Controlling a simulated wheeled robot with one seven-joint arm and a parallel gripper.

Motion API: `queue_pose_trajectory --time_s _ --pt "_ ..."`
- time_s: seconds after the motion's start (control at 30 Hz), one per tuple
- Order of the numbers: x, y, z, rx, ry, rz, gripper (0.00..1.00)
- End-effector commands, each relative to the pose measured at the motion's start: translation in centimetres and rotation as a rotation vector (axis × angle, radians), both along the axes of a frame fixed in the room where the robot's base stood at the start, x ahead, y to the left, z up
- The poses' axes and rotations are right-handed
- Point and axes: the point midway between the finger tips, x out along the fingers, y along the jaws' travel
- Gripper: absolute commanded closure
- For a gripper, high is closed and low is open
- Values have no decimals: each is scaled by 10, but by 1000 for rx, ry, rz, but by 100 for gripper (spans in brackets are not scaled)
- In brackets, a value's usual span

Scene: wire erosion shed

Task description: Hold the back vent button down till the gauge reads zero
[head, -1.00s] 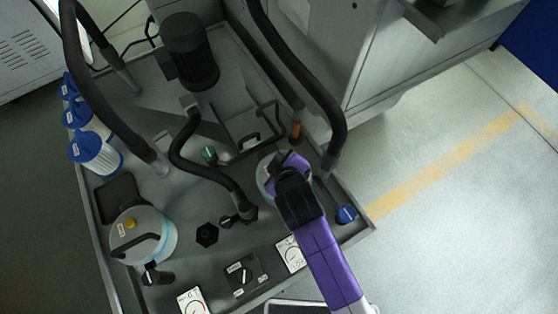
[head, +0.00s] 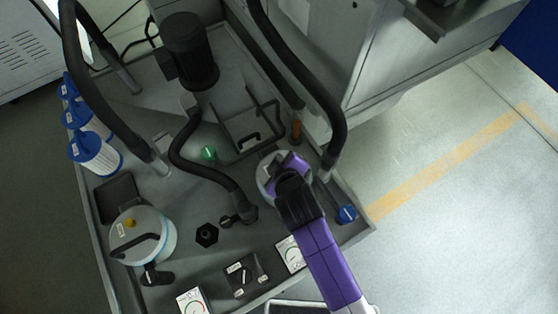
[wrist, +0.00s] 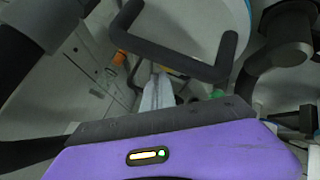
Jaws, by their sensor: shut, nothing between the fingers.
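One filter canister (head: 154,248) with a pale lid, a black handle and a yellow vent button (head: 131,223) stands at the front left of the tank top. A second canister (head: 263,185) is partly under my gripper in the head view. Its vent button is hidden there. My gripper (wrist: 157,94) is shut and empty; the wrist view shows its grey fingers together beyond a black bar handle (wrist: 172,62). Whether the tips touch a button cannot be told. One white gauge (head: 289,254) is beside my arm and another (head: 193,301) is at the front left; their needles are too small to read.
Thick black hoses (head: 196,168) arch over the tank around a dark motor (head: 190,50). Blue-capped filters (head: 97,153) line the left. Open floor lies right.

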Motion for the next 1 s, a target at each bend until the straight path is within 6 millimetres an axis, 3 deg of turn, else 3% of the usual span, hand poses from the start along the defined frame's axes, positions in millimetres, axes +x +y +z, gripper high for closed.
queue_pose_trajectory --time_s 1.0 --pt "0 0 -11 0 1 0 100"
